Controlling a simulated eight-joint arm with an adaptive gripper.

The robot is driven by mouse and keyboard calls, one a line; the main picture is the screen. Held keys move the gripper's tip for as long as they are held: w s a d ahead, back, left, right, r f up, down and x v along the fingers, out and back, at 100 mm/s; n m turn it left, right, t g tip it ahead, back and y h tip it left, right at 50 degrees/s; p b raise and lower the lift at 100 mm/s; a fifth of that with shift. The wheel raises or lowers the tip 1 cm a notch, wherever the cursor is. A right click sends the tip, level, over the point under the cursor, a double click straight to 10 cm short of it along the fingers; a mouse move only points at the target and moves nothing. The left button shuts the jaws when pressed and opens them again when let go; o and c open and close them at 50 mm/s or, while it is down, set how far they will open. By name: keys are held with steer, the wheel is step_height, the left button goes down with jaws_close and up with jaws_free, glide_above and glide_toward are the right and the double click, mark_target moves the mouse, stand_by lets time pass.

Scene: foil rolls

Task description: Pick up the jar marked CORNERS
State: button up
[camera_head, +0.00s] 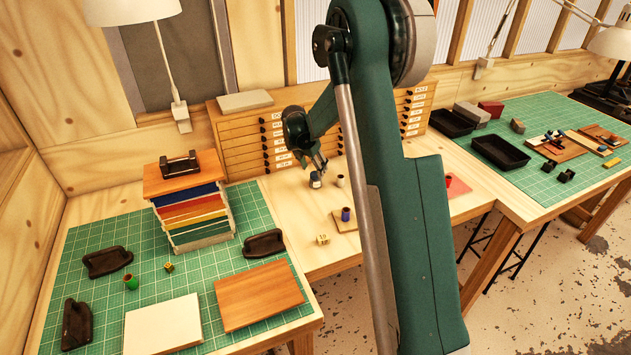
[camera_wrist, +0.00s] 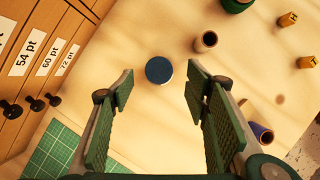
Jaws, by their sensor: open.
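A small jar with a dark blue lid (camera_wrist: 159,70) stands upright on the wooden bench. In the head view the same small jar (camera_head: 316,181) is just below my gripper (camera_head: 316,164), with a pale body and a dark band. No CORNERS marking is readable on it. In the wrist view my gripper (camera_wrist: 160,88) is open and empty, its two green pads spread left and right. The lid appears in the gap between the fingertips, slightly beyond them. I cannot tell how much height separates them.
A drawer cabinet (camera_wrist: 45,45) borders the left.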

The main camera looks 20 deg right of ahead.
mark_target(315, 174)
steer(key=shift+d+f, duration=0.15)
steer(key=shift+f, duration=0.2)
steer(key=shift+w+f, duration=0.1)
steer(key=shift+p+x, duration=0.35)
steer(key=shift+x, duration=2.15)
steer(key=c, duration=0.9)
